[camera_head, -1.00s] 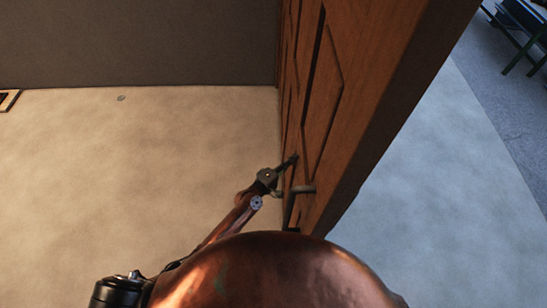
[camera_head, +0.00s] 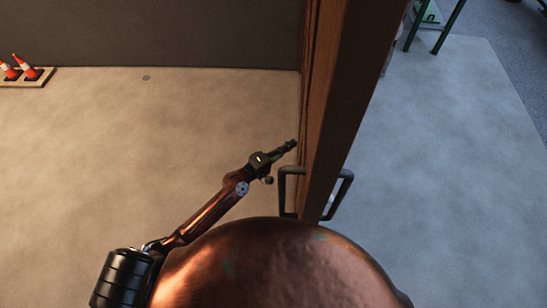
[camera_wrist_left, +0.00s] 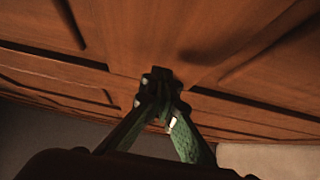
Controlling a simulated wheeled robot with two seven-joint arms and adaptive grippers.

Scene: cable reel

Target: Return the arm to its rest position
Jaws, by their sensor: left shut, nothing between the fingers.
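My left arm (camera_head: 210,215) reaches up from the lower left in the head view. My left gripper (camera_head: 291,145) is shut and empty, its tip close to the left face of a brown wooden door (camera_head: 345,95). I cannot tell if it touches the door. In the left wrist view the shut fingers (camera_wrist_left: 160,76) point at the panelled door face (camera_wrist_left: 200,40). The door has a dark handle on each side; the left handle (camera_head: 284,188) sits just below and beside my gripper. My right gripper is not in view.
Orange-and-white cones (camera_head: 30,68) stand on a flat base at the far left. A dark wall (camera_head: 150,35) closes the back. A green-legged stand (camera_head: 445,30) is at the upper right. The floor is clear left (camera_head: 90,160) and right (camera_head: 440,160) of the door.

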